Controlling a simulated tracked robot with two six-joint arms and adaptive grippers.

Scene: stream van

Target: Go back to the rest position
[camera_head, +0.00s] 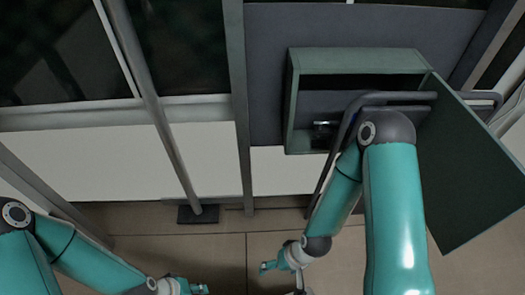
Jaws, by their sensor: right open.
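My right arm rises from the bottom right, bends at a dark elbow in front of an open cabinet, and comes down towards the floor. My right gripper (283,264) is at the bottom centre, open, with nothing seen between its fingers; part of it is cut off by the lower edge. My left arm comes in from the lower left. My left gripper (192,288) is at the bottom edge, mostly cut off, so its jaws cannot be judged. The two grippers are apart.
The green cabinet (292,98) is on the wall, its door (470,165) swung open to the right. A small dark object (325,130) is inside. A dark curved bar (395,97) passes close to my right elbow. Grey posts (240,110) stand left of it. The tiled floor (225,255) between the grippers is clear.

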